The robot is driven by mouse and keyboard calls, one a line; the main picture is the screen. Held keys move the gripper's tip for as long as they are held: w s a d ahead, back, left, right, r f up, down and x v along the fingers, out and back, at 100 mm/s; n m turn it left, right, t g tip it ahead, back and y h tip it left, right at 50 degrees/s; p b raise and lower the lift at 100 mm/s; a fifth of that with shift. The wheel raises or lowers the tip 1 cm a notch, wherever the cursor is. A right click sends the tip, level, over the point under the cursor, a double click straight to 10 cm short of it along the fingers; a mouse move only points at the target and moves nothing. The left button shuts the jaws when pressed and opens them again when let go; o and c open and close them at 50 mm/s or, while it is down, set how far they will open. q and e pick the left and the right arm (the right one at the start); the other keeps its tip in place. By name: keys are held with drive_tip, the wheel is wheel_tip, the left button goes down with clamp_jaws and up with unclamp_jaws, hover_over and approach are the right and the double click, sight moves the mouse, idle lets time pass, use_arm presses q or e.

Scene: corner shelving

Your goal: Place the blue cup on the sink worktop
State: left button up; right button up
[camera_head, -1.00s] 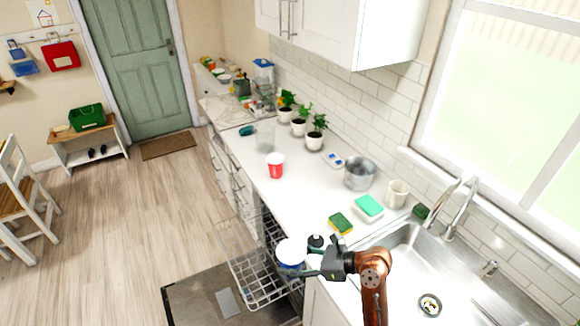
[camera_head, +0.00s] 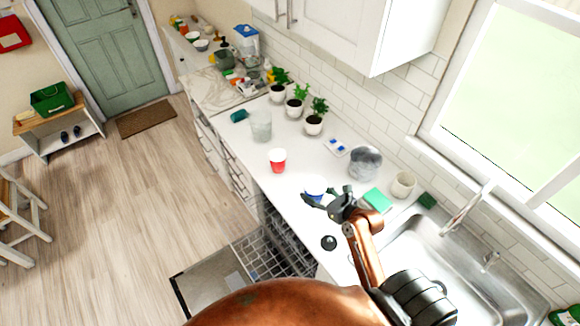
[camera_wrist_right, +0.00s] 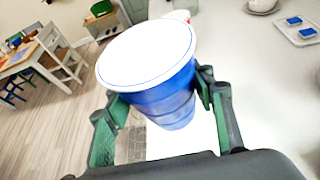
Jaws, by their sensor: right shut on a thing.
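The blue cup (camera_head: 316,190), with a white top, is held in my right gripper (camera_head: 319,197) above the white worktop (camera_head: 300,150). In the right wrist view the cup (camera_wrist_right: 165,100) sits between the two green fingers of the gripper (camera_wrist_right: 160,95), tilted, its white top towards the camera. The fingers are shut around its sides. In the head view the gripper partly hides the cup. I cannot tell how high it is above the surface. My left gripper is not in view.
A red cup (camera_head: 278,161) stands left of my gripper. A metal pot (camera_head: 365,163), green sponge (camera_head: 378,200) and cream mug (camera_head: 403,184) are to the right, beside the sink (camera_head: 440,240). A dark round object (camera_head: 329,242) lies nearer me. The dishwasher rack (camera_head: 270,255) is pulled out below.

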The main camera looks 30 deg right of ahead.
sight(310, 183)
drive_tip(key=w+d+f, duration=0.1)
drive_tip(key=w, duration=0.1)
drive_tip(key=w+f, duration=0.1)
drive_tip(key=w, duration=0.1)
drive_tip(key=w+d, duration=0.1)
drive_tip(key=w, duration=0.1)
drive_tip(key=shift+d+f+p, duration=0.3)
drive_tip(key=shift+f, duration=0.1)
drive_tip(key=w+f, duration=0.1)
drive_tip(key=f, duration=0.1)
drive_tip(key=w+d+f, duration=0.1)
drive_tip(key=w, duration=0.1)
drive_tip(key=w+d+f, duration=0.1)
drive_tip(key=w+f, duration=0.1)
drive_tip(key=shift+f, duration=0.35)
drive_tip(key=shift+w+d+f, duration=0.1)
drive_tip(key=shift+w+f, duration=0.05)
drive_tip(key=shift+f, duration=0.1)
drive_tip(key=shift+w+f+b, duration=0.1)
drive_tip(key=shift+f+b, duration=0.2)
drive_tip(key=shift+f, duration=1.5)
drive_tip(key=o, duration=1.2)
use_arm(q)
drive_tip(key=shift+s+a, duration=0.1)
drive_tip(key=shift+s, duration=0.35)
